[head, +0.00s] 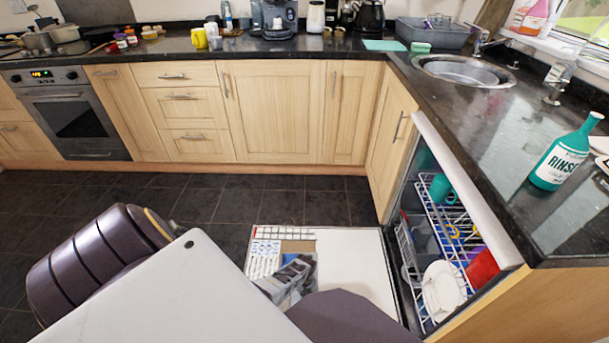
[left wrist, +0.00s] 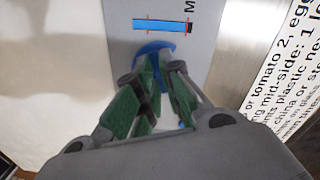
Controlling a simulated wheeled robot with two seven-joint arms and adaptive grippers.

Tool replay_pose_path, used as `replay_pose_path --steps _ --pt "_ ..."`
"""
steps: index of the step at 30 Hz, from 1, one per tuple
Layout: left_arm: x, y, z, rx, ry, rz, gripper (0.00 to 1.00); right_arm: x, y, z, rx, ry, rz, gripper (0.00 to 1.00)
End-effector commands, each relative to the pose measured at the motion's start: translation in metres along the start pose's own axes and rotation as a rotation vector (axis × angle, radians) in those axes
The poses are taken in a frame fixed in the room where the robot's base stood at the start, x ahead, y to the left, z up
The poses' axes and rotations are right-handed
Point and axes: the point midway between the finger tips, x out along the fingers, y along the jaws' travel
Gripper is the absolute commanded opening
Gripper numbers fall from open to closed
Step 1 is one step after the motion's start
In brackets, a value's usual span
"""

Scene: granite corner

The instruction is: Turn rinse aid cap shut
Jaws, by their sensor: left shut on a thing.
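The blue rinse aid cap (left wrist: 153,48) sits on a grey panel in the left wrist view. A blue bar with red markings is printed on the panel just above it. My left gripper (left wrist: 152,75) is shut on the cap, its green-padded fingers hiding the lower part. In the head view my left gripper (head: 290,276) is low over the open dishwasher door (head: 357,262), and the cap is hidden there. I cannot tell how far the cap is turned. My right gripper is in neither view.
A teal rinse bottle (head: 565,155) stands on the dark worktop (head: 480,135) at the right. The dishwasher's wire rack (head: 447,232) holds a teal mug (head: 441,188) and a white plate (head: 443,288).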

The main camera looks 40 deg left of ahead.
Motion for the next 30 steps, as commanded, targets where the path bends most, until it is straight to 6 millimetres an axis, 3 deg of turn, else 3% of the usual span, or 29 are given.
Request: replay_pose_path --steps 15,30 --pt "0.0006 -0.0002 0.0021 0.323 -0.003 0.000 0.00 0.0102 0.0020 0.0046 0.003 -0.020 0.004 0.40" --pt "0.0011 -0.0005 0.0023 0.369 -0.003 -0.001 0.00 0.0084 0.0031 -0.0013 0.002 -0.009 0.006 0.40"
